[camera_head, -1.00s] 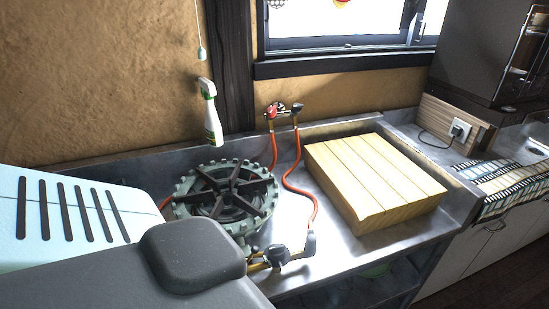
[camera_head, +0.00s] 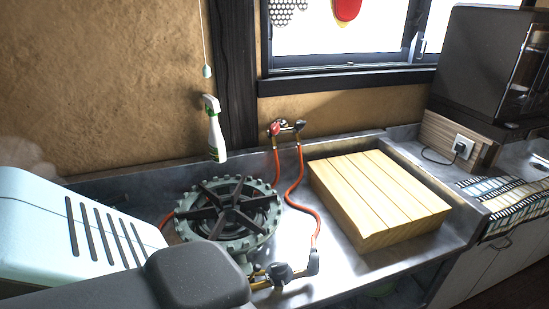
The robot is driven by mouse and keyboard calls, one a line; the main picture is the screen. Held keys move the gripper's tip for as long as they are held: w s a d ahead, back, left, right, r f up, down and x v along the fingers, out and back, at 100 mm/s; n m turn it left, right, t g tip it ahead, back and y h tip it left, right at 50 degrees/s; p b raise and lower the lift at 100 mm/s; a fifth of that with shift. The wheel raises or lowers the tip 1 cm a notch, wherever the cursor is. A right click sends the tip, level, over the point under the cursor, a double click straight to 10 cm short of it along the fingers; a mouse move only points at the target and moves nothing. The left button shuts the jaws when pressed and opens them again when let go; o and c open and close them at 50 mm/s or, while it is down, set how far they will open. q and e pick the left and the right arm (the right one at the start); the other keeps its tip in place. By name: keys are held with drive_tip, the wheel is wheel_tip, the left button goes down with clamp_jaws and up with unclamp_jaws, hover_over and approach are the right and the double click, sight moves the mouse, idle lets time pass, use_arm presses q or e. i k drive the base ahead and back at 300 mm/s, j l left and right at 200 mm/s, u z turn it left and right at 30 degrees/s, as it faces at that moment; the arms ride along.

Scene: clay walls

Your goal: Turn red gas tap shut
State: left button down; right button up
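The red gas tap (camera_head: 275,128) is a small red knob on a brass wall fitting behind the counter, just below the window. A black tap (camera_head: 299,125) sits beside it on the right. An orange-red hose runs down from each tap toward the gas burner (camera_head: 228,212). The red knob is too small to tell its exact turn. Neither of my grippers shows in this view, so nothing of mine is seen at the tap.
A wooden slatted block (camera_head: 380,197) stands on the metal counter to the right of the hoses. A spray bottle (camera_head: 215,135) is left of the tap. The lower left is blocked from view.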

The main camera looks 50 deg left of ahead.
sight(274, 128)
drive_tip(key=i+u, duration=0.1)
drive_tip(key=u, duration=0.5)
drive_tip(key=i+l+u, duration=0.4)
drive_tip(key=l, duration=0.15)
drive_tip(key=l+u, duration=0.2)
drive_tip(key=i+l, duration=0.15)
drive_tip(key=l, duration=0.2)
drive_tip(key=i+l, duration=0.15)
drive_tip(key=l, duration=0.2)
drive_tip(key=i+l+u, duration=0.1)
drive_tip(key=l, duration=0.25)
drive_tip(key=i+l, duration=0.15)
drive_tip(key=l, duration=0.25)
